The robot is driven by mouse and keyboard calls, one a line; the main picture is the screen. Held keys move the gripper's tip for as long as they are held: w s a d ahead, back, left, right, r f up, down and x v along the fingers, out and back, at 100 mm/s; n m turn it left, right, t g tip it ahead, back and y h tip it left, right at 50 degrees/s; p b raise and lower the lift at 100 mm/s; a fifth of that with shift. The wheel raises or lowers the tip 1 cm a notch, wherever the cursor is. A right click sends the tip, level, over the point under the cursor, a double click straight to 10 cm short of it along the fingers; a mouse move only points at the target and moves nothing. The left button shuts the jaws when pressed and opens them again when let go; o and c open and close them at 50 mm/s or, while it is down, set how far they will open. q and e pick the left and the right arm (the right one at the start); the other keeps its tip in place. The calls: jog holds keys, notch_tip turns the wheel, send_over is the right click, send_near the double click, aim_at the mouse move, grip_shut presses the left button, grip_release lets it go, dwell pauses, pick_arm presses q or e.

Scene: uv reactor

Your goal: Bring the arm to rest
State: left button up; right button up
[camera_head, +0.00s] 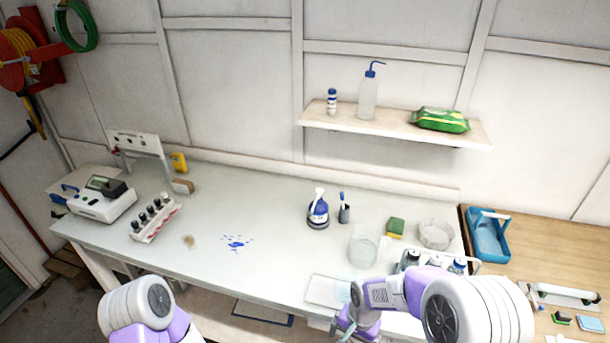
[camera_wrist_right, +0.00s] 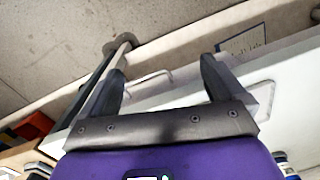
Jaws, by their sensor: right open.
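My right arm (camera_head: 400,290) reaches in from the right of the head view, over the front edge of the white bench (camera_head: 270,270). My right gripper (camera_head: 345,328) is small and partly cut off at the bottom of that view. In the right wrist view the right gripper (camera_wrist_right: 162,72) is open, with nothing between its fingers. Its fingers show against the bench's front edge and the floor. Of my left arm (camera_head: 140,308) only a white and purple link shows at the bottom left; its gripper is out of view.
Near the right arm stand a glass beaker (camera_head: 363,246), a bottle rack (camera_head: 440,262) and a white tray (camera_head: 326,290). A spray bottle (camera_head: 318,210) stands mid-bench. A photometer-like device (camera_head: 103,200) and a vial rack (camera_head: 155,218) are at left. The bench's middle is mostly clear.

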jog(key=s+a+f+n+y+b, duration=0.1)
jog(key=s+f, duration=0.6)
jog(key=f, duration=0.2)
jog(key=s+a+f+n+y+b, duration=0.1)
jog(key=s+f+n+y+b, duration=0.1)
jog(key=s+f, duration=0.5)
notch_tip(320, 180, down, 4)
jog(key=shift+s+a+r+t, duration=0.2)
jog(key=shift+s+t, duration=0.2)
